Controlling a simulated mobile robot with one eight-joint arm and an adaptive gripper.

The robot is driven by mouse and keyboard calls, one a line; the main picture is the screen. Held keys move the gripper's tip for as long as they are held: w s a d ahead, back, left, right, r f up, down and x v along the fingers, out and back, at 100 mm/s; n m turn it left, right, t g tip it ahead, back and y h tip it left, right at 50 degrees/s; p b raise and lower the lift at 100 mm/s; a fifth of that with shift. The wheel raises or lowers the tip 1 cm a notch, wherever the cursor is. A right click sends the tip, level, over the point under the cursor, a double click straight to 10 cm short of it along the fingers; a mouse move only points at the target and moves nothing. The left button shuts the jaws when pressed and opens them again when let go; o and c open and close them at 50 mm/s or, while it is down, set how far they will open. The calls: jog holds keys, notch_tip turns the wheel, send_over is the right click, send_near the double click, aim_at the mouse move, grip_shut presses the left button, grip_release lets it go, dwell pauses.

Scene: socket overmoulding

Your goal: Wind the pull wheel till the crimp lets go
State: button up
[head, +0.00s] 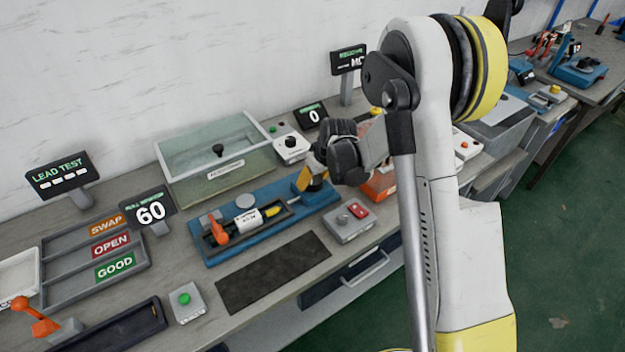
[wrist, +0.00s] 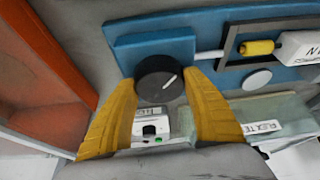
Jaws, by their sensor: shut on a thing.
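The pull tester is a long blue fixture (head: 215,259) on the bench, with a white labelled block (head: 247,219) and a small yellow piece (head: 272,211) in its dark channel. An orange lever (head: 220,233) stands at its left end. The pull wheel, a black knob with a white line, sits at the blue end block in the wrist view (wrist: 158,82). My gripper (wrist: 161,92) is shut on the pull wheel, one yellow finger on each side. In the head view my gripper (head: 316,175) hides the wheel. A display reads 60 (head: 150,211).
An orange box (head: 379,185) stands close beside my gripper and fills the left of the wrist view (wrist: 45,65). A glass-lidded case (head: 213,150) lies behind the fixture. A red-button box (head: 350,220) and dark mat (head: 272,272) are in front. SWAP, OPEN and GOOD trays (head: 60,270) are left.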

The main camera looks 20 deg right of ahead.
jog(key=shift+m+h+b, duration=0.4)
jog(key=shift+m+h, duration=0.15)
jog(key=shift+m, duration=0.85)
jog(key=shift+m+h+b, duration=0.4)
jog(key=shift+m+h, duration=0.15)
jog(key=shift+m, duration=0.85)
jog(key=o, duration=1.2)
jog(key=shift+r, duration=0.1)
jog(key=v, duration=1.1)
jog(key=shift+s+a+r, duration=0.1)
jog(key=shift+s+r, duration=0.2)
